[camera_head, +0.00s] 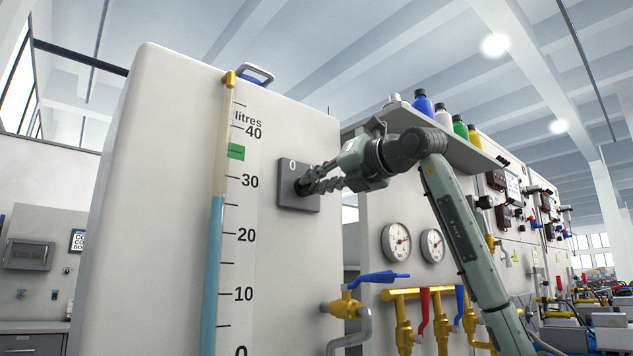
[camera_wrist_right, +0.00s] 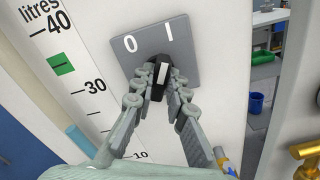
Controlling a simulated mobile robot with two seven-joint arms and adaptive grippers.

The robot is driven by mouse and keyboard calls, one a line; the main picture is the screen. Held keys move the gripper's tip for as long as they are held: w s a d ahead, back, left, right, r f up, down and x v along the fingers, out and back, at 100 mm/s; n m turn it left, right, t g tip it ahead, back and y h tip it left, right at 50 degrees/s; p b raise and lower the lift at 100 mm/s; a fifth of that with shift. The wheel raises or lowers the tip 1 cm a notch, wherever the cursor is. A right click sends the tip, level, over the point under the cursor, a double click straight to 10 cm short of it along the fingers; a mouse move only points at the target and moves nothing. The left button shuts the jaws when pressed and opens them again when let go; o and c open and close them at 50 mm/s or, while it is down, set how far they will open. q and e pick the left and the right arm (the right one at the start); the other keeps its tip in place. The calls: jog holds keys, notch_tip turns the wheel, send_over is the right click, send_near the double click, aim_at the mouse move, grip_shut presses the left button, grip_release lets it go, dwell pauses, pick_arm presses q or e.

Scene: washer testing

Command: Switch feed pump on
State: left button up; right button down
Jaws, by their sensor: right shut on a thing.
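The pump switch is a grey square plate marked 0 and I, on the white tank's front; the plate (camera_head: 291,170) also shows in the right wrist view (camera_wrist_right: 182,52). Its black rotary knob (camera_wrist_right: 153,78) carries a white mark, which points up toward the I side in the right wrist view. My right gripper (camera_head: 308,186) reaches in from the right and is shut on the knob; in the right wrist view its fingers (camera_wrist_right: 157,92) sit on both sides of it. My left gripper is not in view.
A level gauge (camera_head: 216,250) with blue liquid and a litres scale stands left of the switch. Below are a blue-handled valve (camera_head: 375,278), brass pipes and two dials (camera_head: 396,242). A shelf (camera_head: 460,150) with several bottles is above my right arm.

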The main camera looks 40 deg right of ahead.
dwell(0.3)
jog(key=c, duration=1.5)
grip_release()
jog(key=shift+c, duration=0.2)
jog(key=s, duration=1.2)
jog(key=shift+d, duration=0.45)
